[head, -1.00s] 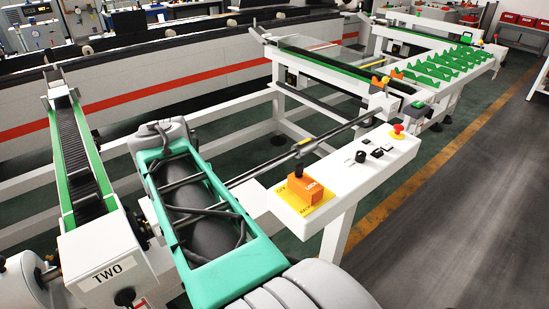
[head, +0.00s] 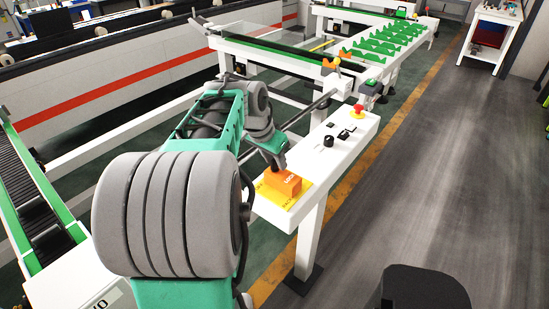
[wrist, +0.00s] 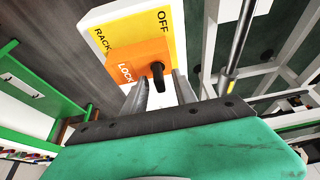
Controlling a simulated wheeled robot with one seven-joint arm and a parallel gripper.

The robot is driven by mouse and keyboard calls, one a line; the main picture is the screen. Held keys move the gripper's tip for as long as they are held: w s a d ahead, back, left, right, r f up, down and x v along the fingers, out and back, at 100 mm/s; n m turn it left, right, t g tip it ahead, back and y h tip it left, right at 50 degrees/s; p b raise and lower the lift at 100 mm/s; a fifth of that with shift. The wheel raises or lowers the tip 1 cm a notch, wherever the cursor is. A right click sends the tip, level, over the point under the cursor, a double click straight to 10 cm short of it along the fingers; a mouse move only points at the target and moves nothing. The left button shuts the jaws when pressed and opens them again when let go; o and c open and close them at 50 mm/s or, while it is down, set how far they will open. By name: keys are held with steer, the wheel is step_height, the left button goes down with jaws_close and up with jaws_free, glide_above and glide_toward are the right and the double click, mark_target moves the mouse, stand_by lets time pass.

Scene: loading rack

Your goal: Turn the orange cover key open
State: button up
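The orange cover (head: 283,183), a block marked LOCK, sits on a yellow plate (head: 270,195) at the near end of a white control panel. In the wrist view the orange cover (wrist: 128,66) shows with a small dark key (wrist: 157,72) standing out of it. The yellow plate (wrist: 166,40) there reads OFF and RACK. My gripper (wrist: 161,82) has its two grey fingers apart, one on each side of the key, with a gap visible between them. In the head view my gripper is at the cover's far left side, its fingertips mostly hidden.
The white panel (head: 345,125) also carries a red button (head: 358,111), a black knob (head: 328,141) and small switches. A metal rod runs behind the panel. A rack with green holders (head: 375,45) stands at the back.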

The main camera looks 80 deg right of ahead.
jaws_close()
stand_by(0.3)
stand_by(0.3)
